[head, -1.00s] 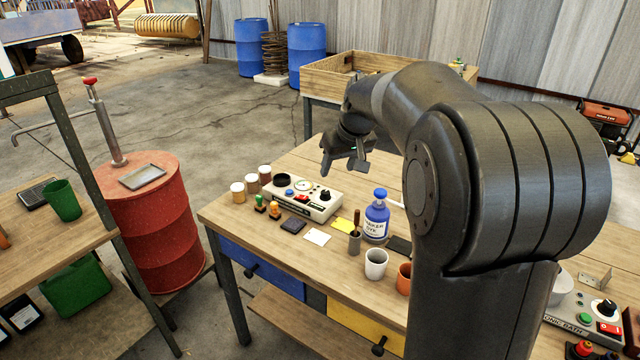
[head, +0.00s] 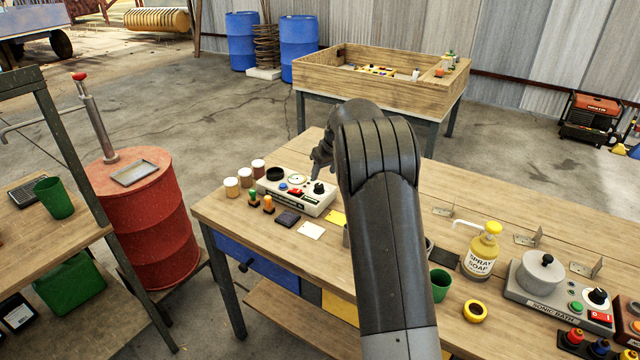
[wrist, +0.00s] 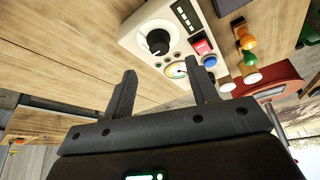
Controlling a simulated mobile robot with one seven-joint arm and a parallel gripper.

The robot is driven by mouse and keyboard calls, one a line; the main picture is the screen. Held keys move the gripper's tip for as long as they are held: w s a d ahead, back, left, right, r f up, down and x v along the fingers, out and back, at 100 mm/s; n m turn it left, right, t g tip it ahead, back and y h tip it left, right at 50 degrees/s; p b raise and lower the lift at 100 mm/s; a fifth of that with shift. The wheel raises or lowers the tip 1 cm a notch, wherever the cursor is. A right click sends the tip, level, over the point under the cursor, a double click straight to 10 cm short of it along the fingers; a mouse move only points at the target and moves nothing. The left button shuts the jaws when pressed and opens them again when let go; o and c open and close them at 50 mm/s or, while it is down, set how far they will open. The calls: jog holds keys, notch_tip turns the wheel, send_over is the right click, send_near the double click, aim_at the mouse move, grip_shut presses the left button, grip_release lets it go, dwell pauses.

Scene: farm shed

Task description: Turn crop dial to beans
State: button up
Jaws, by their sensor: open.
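A white device (head: 292,197) with a black knob (head: 318,187), a round gauge, and red and blue buttons sits at the far left part of the workbench. In the wrist view the black knob (wrist: 158,42) with a pale pointer mark shows just beyond my fingertips. Crop labels around the knob are too small to read. My gripper (wrist: 160,68) is open and empty, its two fingers apart, close to the device and not visibly around the knob. In the head view my arm partly hides my gripper, which is near the knob end of the device.
Several small jars (head: 245,178) stand left of the device. Orange and green stoppers (head: 267,203), a dark pad (head: 287,219) and a white card (head: 311,230) lie in front. A spray soap bottle (head: 481,252) and the sonic bath (head: 560,290) are to the right. My arm covers the bench middle.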

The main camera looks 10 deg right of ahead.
aim_at(319, 185)
jog(key=x, duration=0.6)
jog(key=shift+w+f, duration=0.2)
jog(key=shift+f, duration=0.1)
jog(key=c, duration=1)
jog(key=shift+o, duration=0.2)
jog(key=shift+a+m, duration=0.1)
jog(key=shift+m, duration=0.3)
jog(key=m+h, duration=0.1)
jog(key=m, duration=0.1)
jog(key=m+h, duration=0.1)
jog(key=m, duration=0.1)
jog(key=shift+a+m+t, duration=0.15)
jog(key=shift+m+t, duration=0.15)
jog(key=m+h, duration=0.1)
jog(key=m, duration=0.2)
jog(key=m+g+h, duration=0.1)
jog(key=m, duration=0.1)
jog(key=shift+a+m, duration=0.1)
jog(key=shift+m, duration=0.3)
